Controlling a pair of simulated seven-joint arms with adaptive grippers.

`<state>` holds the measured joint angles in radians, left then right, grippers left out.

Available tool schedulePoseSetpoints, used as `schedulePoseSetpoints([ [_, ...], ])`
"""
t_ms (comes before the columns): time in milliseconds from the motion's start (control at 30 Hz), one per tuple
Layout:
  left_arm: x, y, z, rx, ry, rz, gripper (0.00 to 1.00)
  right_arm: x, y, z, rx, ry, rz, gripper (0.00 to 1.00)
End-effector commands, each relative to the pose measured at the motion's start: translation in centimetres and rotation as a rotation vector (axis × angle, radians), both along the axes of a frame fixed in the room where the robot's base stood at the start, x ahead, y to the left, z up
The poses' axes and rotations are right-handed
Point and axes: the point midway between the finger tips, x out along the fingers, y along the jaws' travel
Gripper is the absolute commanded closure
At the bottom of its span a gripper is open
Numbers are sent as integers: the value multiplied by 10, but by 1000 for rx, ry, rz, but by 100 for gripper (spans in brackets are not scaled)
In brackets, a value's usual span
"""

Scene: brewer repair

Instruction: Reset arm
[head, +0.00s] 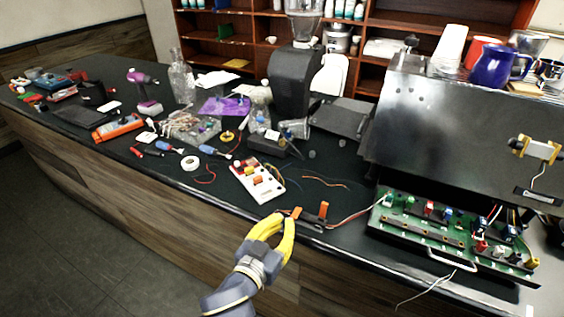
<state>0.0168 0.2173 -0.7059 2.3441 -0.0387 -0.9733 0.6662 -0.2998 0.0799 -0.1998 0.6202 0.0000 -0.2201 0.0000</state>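My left gripper (286,218), with yellow fingers, reaches up from the bottom over the counter's front edge. Its fingers are a little apart, with nothing clearly between them. Just beyond its tips lies a dark bar with orange clips (311,215) near the counter edge; I cannot tell if the tips touch it.
A green circuit board (440,231) with colored connectors lies right, below the metal brewer (450,130). A white switch panel (257,180), loose wires and tools crowd the dark counter (215,185). A blue mug (494,66) and other cups stand on the brewer.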

Motion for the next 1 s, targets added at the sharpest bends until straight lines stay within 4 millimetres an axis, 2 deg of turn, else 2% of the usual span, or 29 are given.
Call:
schedulePoseSetpoints([
  [67,0,8,-6,21,9,19,100,0,-1,0,0,0,0,0],
  [167,-3,31,-24,88,41,75,100,-1,-1,0,-1,1,0,0],
  [267,-12,72,-54,214,103,157,100,-1,-1,0,0,1,0,0],
  [367,-31,123,-89,371,189,240,100,-1,-1,0,0,1,0,0],
  [500,-68,189,-131,587,321,315,100,-1,-1,0,0,1,0,0],
  [600,-94,224,-150,706,401,341,100,0,-1,0,-1,1,1,0],
  [800,-136,272,-172,869,522,360,100,0,-1,0,-1,0,1,0],
  [1000,-174,307,-185,995,623,361,100,0,-1,0,-1,0,0,0],
])
